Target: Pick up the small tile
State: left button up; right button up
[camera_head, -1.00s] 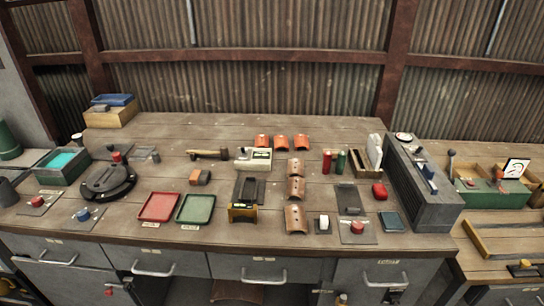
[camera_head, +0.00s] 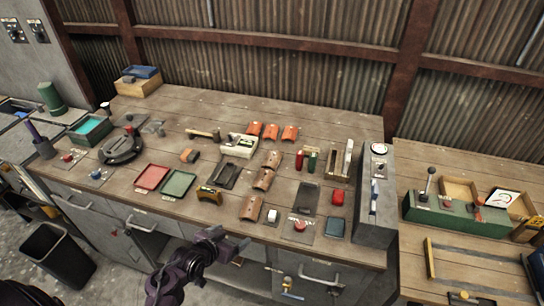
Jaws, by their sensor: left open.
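Three small orange curved tiles (camera_head: 271,131) lie in a row at the back middle of the workbench. Three larger brown curved tiles (camera_head: 264,179) lie in a column in front of them. A flat dark blue square piece (camera_head: 335,227) lies near the front right edge. I cannot tell for sure which one is the small tile. My left gripper (camera_head: 240,243), dark purple, is low in front of the bench's front edge, open and apart from all the tiles. My right gripper is not in view.
A red tray (camera_head: 152,165) and a green tray (camera_head: 166,197) lie left of the brown tiles. A tall grey machine box (camera_head: 378,232) stands at the bench's right end. Buttons, a mallet (camera_head: 203,134) and red and green cylinders stand around. The back strip is mostly clear.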

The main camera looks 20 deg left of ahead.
aim_at(273, 160)
jog(key=i+j, duration=0.1)
jog(key=i, duration=0.9)
